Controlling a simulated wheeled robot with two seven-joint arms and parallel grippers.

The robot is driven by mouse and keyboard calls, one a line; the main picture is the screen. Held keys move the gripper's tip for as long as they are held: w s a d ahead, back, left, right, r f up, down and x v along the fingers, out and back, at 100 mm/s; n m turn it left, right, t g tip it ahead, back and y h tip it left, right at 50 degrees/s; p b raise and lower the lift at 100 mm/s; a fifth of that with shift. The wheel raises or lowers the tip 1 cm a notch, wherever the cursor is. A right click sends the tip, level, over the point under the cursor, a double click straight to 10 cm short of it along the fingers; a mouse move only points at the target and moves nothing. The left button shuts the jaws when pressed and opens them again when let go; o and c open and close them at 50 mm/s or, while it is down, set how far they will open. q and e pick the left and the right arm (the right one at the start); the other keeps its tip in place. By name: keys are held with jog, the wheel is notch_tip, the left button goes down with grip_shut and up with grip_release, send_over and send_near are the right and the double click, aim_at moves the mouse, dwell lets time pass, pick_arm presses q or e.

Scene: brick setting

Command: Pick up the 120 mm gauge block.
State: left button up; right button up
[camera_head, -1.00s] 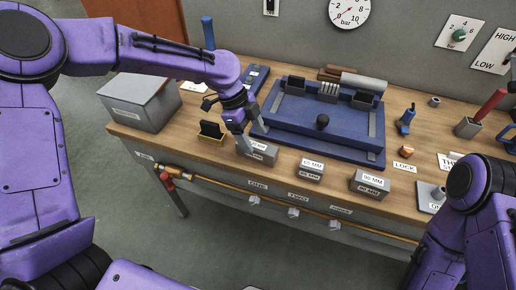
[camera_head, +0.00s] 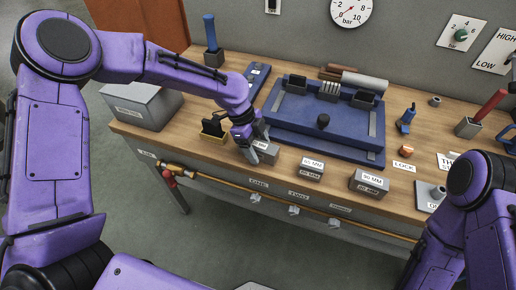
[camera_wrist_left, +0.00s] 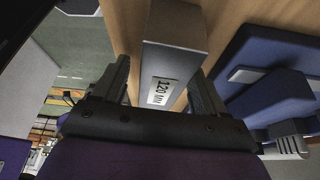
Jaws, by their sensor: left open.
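The 120 mm gauge block (camera_head: 268,154) is a grey block near the front edge of the bench, partly hidden by my left gripper in the head view. In the left wrist view the block (camera_wrist_left: 178,25) lies between the fingers with its "120 MM" label facing the camera. My left gripper (camera_head: 254,146) is open, with one finger on each side of the block; it also shows in the left wrist view (camera_wrist_left: 160,82). I cannot tell whether the fingers touch the block. My right arm shows at the lower right, but its gripper is not visible.
Two shorter blocks, the 65 mm (camera_head: 312,170) and 90 mm (camera_head: 368,183), stand to the right. A blue fixture plate (camera_head: 330,147) lies behind. A black-and-yellow holder (camera_head: 213,129) and a grey box (camera_head: 143,105) are to the left. A brass pipe (camera_head: 230,183) runs below the bench edge.

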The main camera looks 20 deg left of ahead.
pick_arm(q)
jog(key=c, duration=1.1)
jog(key=shift+c, duration=1)
jog(key=shift+r, duration=0.1)
